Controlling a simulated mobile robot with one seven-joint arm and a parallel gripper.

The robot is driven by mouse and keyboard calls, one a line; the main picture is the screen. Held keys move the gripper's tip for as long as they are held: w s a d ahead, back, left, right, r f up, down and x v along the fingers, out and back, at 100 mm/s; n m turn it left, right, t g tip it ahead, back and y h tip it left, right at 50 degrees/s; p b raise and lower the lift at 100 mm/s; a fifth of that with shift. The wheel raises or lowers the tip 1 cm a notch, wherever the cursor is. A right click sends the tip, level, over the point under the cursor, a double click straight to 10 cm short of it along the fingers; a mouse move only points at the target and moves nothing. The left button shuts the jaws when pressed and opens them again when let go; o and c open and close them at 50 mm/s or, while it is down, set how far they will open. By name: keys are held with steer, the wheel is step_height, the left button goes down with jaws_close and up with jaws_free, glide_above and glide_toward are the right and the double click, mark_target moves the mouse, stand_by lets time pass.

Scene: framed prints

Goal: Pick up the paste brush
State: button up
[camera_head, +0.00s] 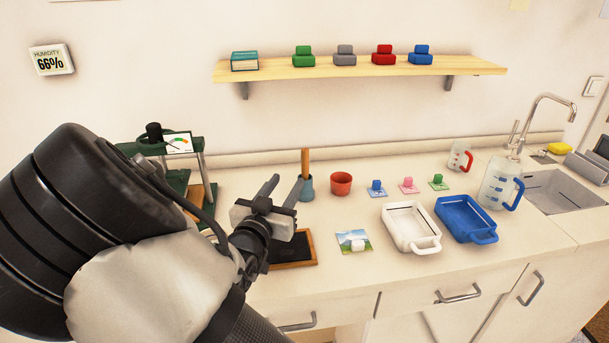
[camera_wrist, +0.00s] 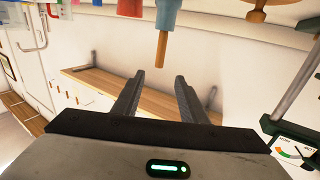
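The paste brush appears to be the upright wooden handle (camera_head: 306,163) rising from a grey-blue base or pot (camera_head: 306,188) on the counter; I cannot tell whether that base is part of it. In the upside-down wrist view, the handle (camera_wrist: 162,48) points down from the blue part (camera_wrist: 167,14), just beyond the gap between my fingertips. My gripper (camera_head: 282,188) is open, with nothing between its fingers (camera_wrist: 160,76). It is in front of and left of the brush in the head view, apart from it.
A red cup (camera_head: 341,184) stands right of the brush. A dark wood-framed tray (camera_head: 293,251) lies below my gripper. A green press-like device (camera_head: 174,152) stands at left. White (camera_head: 408,232) and blue (camera_head: 463,222) trays are right. A shelf (camera_head: 360,67) hangs above.

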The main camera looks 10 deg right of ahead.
mark_target(304, 157)
steer(key=b+x, duration=0.2)
steer(key=x, duration=1.3)
steer(key=shift+w+d, duration=0.1)
steer(key=shift+w, duration=0.05)
jaws_close()
